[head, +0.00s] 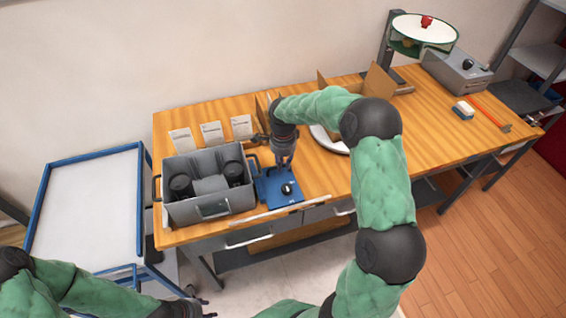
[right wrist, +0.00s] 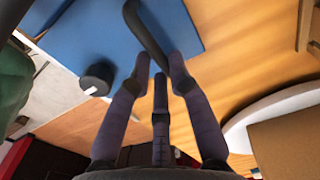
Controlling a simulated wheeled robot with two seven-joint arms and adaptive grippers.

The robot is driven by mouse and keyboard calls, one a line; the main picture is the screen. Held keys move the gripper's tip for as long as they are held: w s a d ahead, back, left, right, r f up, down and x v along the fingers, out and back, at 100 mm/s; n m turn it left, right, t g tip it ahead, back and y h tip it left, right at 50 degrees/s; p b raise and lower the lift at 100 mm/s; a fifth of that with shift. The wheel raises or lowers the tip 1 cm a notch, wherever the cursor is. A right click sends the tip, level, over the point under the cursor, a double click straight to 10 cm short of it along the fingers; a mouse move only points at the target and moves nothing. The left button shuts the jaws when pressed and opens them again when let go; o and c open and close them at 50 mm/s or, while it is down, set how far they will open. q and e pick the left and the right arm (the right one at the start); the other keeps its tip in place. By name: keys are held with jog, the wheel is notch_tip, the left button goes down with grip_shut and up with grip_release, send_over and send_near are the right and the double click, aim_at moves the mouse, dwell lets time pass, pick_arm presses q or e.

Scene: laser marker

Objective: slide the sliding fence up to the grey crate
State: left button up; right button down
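The grey crate (head: 211,208) stands on the wooden bench, holding dark round parts and a grey piece. Close to its right is a blue plate (head: 283,201) with a black knob (head: 287,189); I take this blue assembly to be the sliding fence. My right gripper (head: 281,164) reaches down over its back part. In the right wrist view, the blue plate (right wrist: 80,45) and knob (right wrist: 97,78) show left of a dark curved bar (right wrist: 148,35). The bar's end lies between the fingertips; firm contact is unclear. My left gripper (head: 203,308) is low in the head view, away from the bench.
Several white cards (head: 211,133) stand behind the crate. A white round dish (head: 328,140) and cardboard pieces (head: 378,82) are right of my right gripper. A blue-framed cart (head: 88,205) stands left of the bench (head: 178,237). The bench's front edge is close to the crate.

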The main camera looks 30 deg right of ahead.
aim_at(274, 168)
jog(key=shift+w+a, duration=0.25)
jog(key=shift+a, duration=0.6)
jog(key=shift+w+a, duration=0.2)
jog(key=shift+a, duration=0.6)
jog(key=c, duration=1.2)
grip_release()
jog(key=shift+o, duration=0.2)
notch_tip(274, 168, up, 12)
jog(key=shift+s+f, duration=0.1)
